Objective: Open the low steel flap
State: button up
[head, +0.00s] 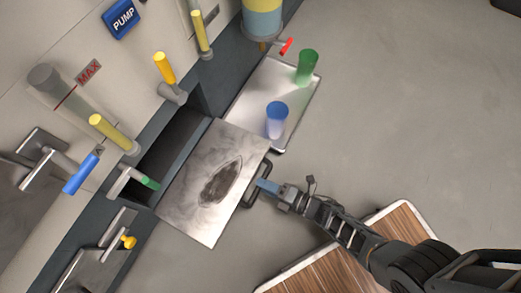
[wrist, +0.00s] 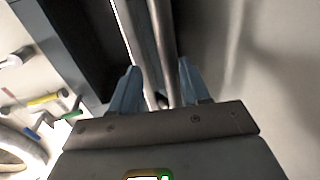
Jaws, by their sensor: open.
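The steel flap (head: 212,183) is a scratched metal plate with a dark stain, swung out and down from the low opening (head: 175,150) in the cabinet, so the dark inside shows. A dark bar handle (head: 258,186) is on its outer edge. My gripper (head: 266,186) is at this handle. In the wrist view my gripper (wrist: 160,88) has its two blue fingers apart, with pale metal bars (wrist: 150,45) running between them. I cannot tell whether a finger touches the bar.
A tray (head: 245,105) with a green cup (head: 306,67) and a blue cup (head: 277,119) is beyond the flap. Levers, including a blue-handled one (head: 82,173), stick out of the cabinet. A wooden-topped surface (head: 325,272) is below my arm. Floor at right is clear.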

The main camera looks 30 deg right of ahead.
jog(key=shift+p+v, duration=0.3)
jog(key=shift+v, duration=2.4)
